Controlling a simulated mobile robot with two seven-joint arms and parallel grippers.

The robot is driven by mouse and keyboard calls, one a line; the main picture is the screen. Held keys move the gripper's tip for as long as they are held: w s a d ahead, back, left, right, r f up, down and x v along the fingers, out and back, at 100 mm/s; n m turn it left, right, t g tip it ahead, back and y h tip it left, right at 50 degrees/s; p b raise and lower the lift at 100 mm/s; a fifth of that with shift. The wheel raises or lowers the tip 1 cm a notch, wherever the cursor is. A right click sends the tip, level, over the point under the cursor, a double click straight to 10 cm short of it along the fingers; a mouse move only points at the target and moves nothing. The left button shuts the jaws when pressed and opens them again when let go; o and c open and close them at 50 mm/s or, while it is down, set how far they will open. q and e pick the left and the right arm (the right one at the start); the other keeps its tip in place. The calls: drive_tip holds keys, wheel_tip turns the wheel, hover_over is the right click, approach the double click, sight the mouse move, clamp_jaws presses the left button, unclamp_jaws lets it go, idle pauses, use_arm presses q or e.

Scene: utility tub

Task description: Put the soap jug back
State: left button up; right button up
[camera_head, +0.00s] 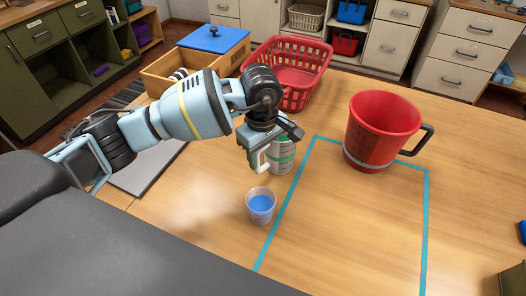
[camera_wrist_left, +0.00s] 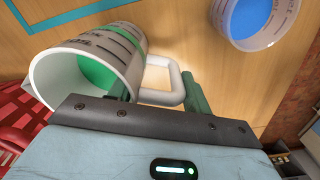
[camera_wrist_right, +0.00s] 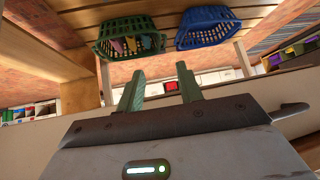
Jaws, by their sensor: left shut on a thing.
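The soap jug (camera_head: 284,158) is a white jug with dark markings and green liquid inside, partly hidden behind my left gripper in the head view. My left gripper (camera_head: 265,160) is shut on the jug's white handle. In the left wrist view the jug (camera_wrist_left: 60,72) is beside the fingers, with its handle (camera_wrist_left: 165,62) running between them. The jug looks about upright, just left of the teal tape outline (camera_head: 292,190). I cannot tell whether its base touches the table. My right gripper (camera_wrist_right: 160,90) is open and empty, away from the table items, and not in the head view.
A clear cup of blue liquid (camera_head: 261,206) stands close in front of the jug. A red bucket (camera_head: 381,130) stands at the outline's far edge. A red basket (camera_head: 290,75) and a wooden box with a blue lid (camera_head: 215,40) are behind. The outline's middle is clear.

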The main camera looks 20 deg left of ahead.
use_arm(q)
drive_tip(key=o, duration=1.5)
drive_tip(key=shift+r, duration=0.1)
wheel_tip(320, 180, up, 12)
drive_tip(key=shift+s+a+r, duration=0.1)
